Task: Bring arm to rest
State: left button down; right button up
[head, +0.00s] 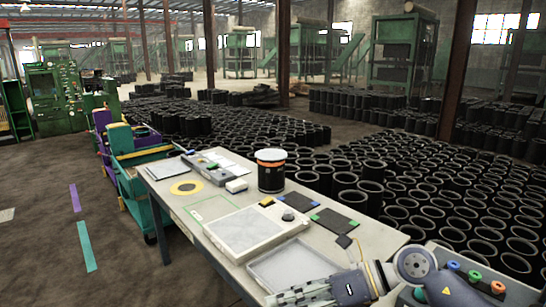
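My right arm comes in at the lower right over the near end of the table (385,240). Its gripper (278,299) points left at the bottom edge of the head view, beside a shallow white tray (262,268). The fingertips are small and partly cut off, so I cannot tell whether they are open or shut. No held object can be made out. My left gripper is not in view.
A button box (480,280) is at lower right. Black rubber sleeves (400,180) crowd the floor behind. The left floor is mostly clear.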

jog(key=a+r+m+t+y, duration=0.4)
jog(key=r+m+y, duration=0.2)
jog(key=r, duration=0.3)
jog(key=w+d+r+m+t+h, duration=0.25)
jog(key=d+m+t, duration=0.25)
jog(key=m+t, duration=0.7)
jog(key=d+f+m+h, duration=1.4)
jog(key=f+m+h, duration=0.25)
jog(key=m, duration=0.25)
jog(key=s+d+f+m+g, duration=0.35)
jog(key=s+f+g, duration=0.35)
jog(key=s+f, duration=0.5)
jog(key=s+f+m+g, duration=0.3)
jog(key=s+f+g, duration=0.4)
jog(key=s, duration=0.6)
notch_tip(320, 180, down, 27)
jog(key=s+a, duration=0.1)
jog(key=s, duration=0.1)
jog(key=s+d+f+g, duration=0.2)
jog(key=s+d+f, duration=0.1)
jog(key=s+f, duration=1.3)
jog(key=shift+s+f+n, duration=0.35)
jog(key=shift+s+f, duration=0.05)
jog(key=shift+f, duration=0.05)
